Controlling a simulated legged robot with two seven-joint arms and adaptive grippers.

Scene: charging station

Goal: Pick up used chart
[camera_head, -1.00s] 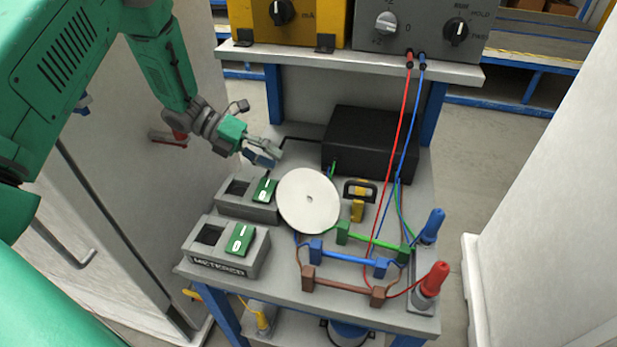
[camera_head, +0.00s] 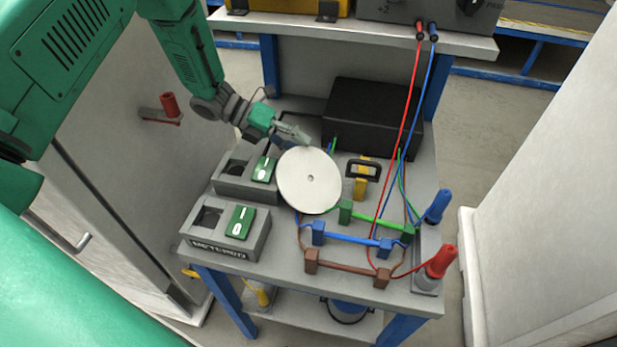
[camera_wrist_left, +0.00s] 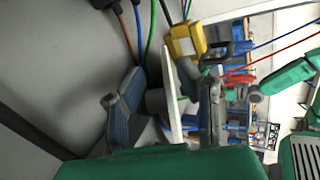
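The used chart looks to be the round white disc (camera_head: 310,185) with a small hole in its centre. It stands tilted on the table beside the two grey meter boxes. My left gripper (camera_head: 297,142) is at the disc's upper edge. In the left wrist view the disc (camera_wrist_left: 173,85) appears nearly edge-on between the two spread fingers of the left gripper (camera_wrist_left: 165,112). The fingers look open, with a gap to the disc on the blue-padded side. Contact on the other side is unclear.
Grey meter boxes (camera_head: 226,232) with green switches stand left of the disc. A black box (camera_head: 372,118) is behind it. A yellow-black handle (camera_head: 361,178) and coloured terminal bars (camera_head: 346,269) are to its right. Red (camera_head: 409,90) and blue cables hang from the shelf.

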